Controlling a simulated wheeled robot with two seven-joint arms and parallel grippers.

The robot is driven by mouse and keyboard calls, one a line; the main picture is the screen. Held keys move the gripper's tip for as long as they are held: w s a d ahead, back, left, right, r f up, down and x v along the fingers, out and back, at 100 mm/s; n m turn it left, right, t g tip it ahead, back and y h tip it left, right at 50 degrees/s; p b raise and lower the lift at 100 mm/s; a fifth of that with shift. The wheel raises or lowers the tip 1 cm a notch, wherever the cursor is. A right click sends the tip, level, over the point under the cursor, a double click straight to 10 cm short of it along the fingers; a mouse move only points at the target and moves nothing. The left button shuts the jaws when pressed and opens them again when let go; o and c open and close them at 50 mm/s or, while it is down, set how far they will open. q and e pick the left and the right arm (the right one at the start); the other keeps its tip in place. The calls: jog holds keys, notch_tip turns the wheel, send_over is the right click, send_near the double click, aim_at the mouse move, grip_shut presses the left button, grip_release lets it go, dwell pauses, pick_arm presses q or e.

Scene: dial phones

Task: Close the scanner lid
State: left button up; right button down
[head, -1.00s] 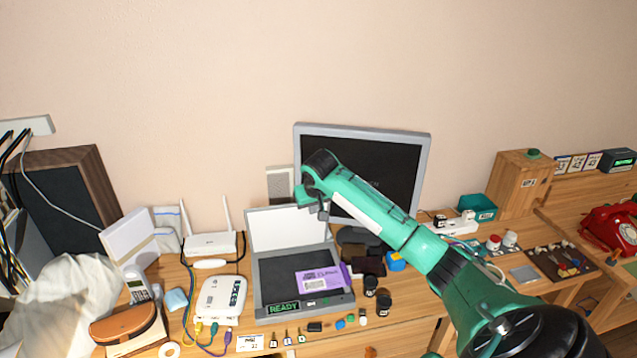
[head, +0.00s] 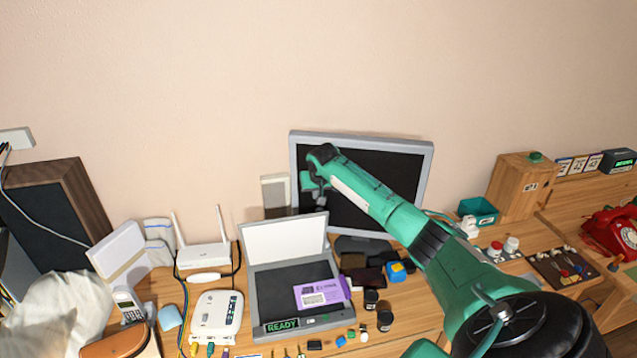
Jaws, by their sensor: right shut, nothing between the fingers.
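The grey flatbed scanner (head: 266,298) stands on the desk with its lid (head: 285,240) raised, white underside facing me. A purple and white packet (head: 322,294) lies on the dark scanner bed. The front panel display (head: 282,325) reads READY. My right gripper (head: 322,202) is shut and empty. In the picture it is just above the lid's top right corner, in front of the monitor; I cannot tell whether it touches the lid. My left gripper is not in view.
A monitor (head: 405,170) stands behind the scanner. A white router (head: 203,256) and a white box (head: 215,316) are to its left. Dark jars (head: 384,320) and small items crowd its right and front. A red phone (head: 610,232) is far right.

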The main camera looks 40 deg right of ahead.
pick_arm(q)
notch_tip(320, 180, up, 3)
jog(key=p, duration=0.2)
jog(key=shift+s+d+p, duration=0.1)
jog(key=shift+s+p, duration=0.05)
jog(key=shift+p, duration=0.2)
pick_arm(e)
jog(key=s+a, duration=0.1)
jog(key=s+a+f, duration=0.1)
jog(key=s, duration=0.1)
jog(key=shift+s+f, duration=0.1)
jog(key=shift+f, duration=0.05)
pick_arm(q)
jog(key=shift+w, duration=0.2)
pick_arm(e)
jog(key=shift+d, duration=0.1)
